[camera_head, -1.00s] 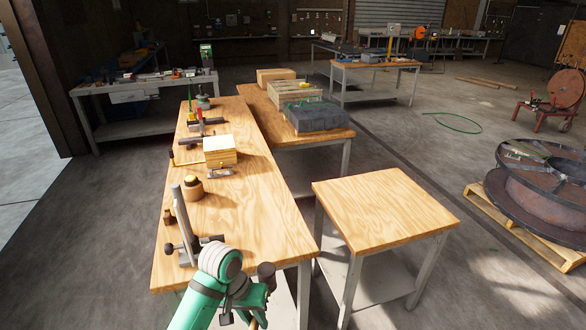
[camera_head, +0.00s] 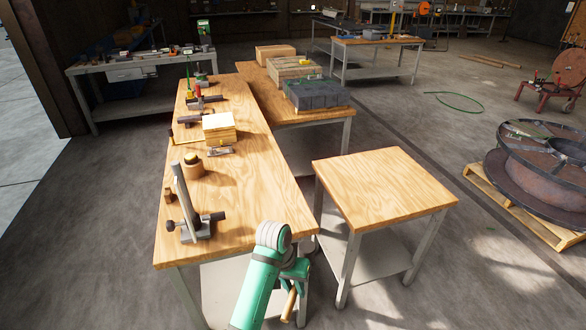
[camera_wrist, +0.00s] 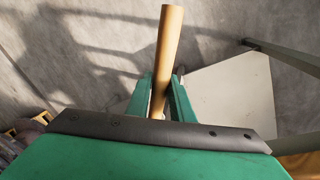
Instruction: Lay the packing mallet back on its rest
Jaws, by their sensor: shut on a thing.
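My green gripper (camera_head: 294,280) is in front of the near right corner of the long bench (camera_head: 245,205). It is shut on the mallet's wooden handle (camera_head: 289,304), which hangs below the fingers. A dark round shape above the fingers may be the mallet head, but it is partly hidden. In the wrist view the handle (camera_wrist: 170,45) runs between the two green fingers (camera_wrist: 161,85) over grey floor; the head is hidden there. I cannot tell which thing is the mallet's rest.
A grey clamp-like stand with a tall upright (camera_head: 181,200) stands at the near left of the long bench. Behind it are a round wooden piece (camera_head: 193,168) and a wooden box (camera_head: 219,128). A small square table (camera_head: 385,187) at right is bare.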

